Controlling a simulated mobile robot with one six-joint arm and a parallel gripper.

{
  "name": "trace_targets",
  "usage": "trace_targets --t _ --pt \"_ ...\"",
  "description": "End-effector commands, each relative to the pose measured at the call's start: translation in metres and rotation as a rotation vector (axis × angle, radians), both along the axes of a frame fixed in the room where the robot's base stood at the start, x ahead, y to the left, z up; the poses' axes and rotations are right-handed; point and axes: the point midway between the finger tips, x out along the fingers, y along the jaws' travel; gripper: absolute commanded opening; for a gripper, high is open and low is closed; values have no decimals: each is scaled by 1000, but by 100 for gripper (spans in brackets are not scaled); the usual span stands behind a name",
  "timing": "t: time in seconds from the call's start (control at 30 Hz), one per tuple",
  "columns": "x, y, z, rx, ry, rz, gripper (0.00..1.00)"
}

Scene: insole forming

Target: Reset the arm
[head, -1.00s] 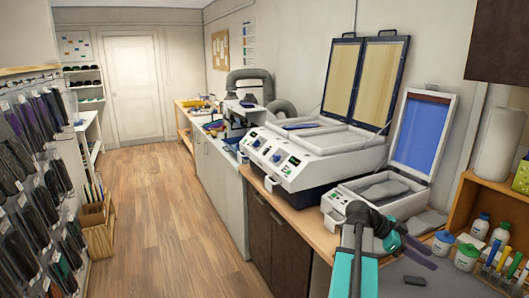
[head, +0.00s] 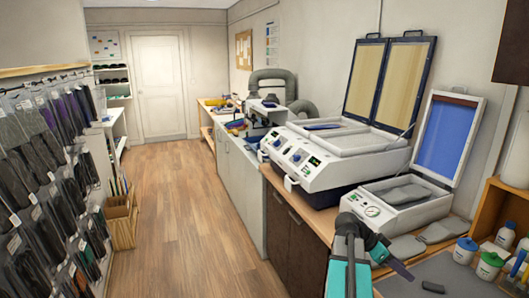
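My arm, with teal and dark grey links, rises from the bottom of the head view. Its dark gripper (head: 401,270) points right and down over the counter's front part. The gripper is small and partly hidden by the wrist, so I cannot tell whether its fingers are open or shut. I see nothing clearly held in it. Two grey insole-like pieces, one nearer (head: 405,247) and one farther (head: 440,232), lie on the counter beyond the gripper.
A small white press (head: 420,207) with a raised blue-lined lid has grey pieces on its bed. A larger white machine (head: 325,170) with open lids stands left of it. White jars (head: 465,250) stand at right. Hanging packets (head: 45,160) line the left; the wooden floor (head: 190,220) is clear.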

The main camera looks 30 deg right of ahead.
Motion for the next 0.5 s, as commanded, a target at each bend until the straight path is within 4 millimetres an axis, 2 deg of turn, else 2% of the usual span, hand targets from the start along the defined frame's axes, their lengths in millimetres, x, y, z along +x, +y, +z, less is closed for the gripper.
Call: trace_targets --t 0.03,0.2,0.37,0.5 --pt "17 11 -11 39 5 55 40" --pt "70 51 -49 174 27 246 40" --pt "115 95 -83 295 51 427 40" --pt "151 139 -111 396 77 591 40"
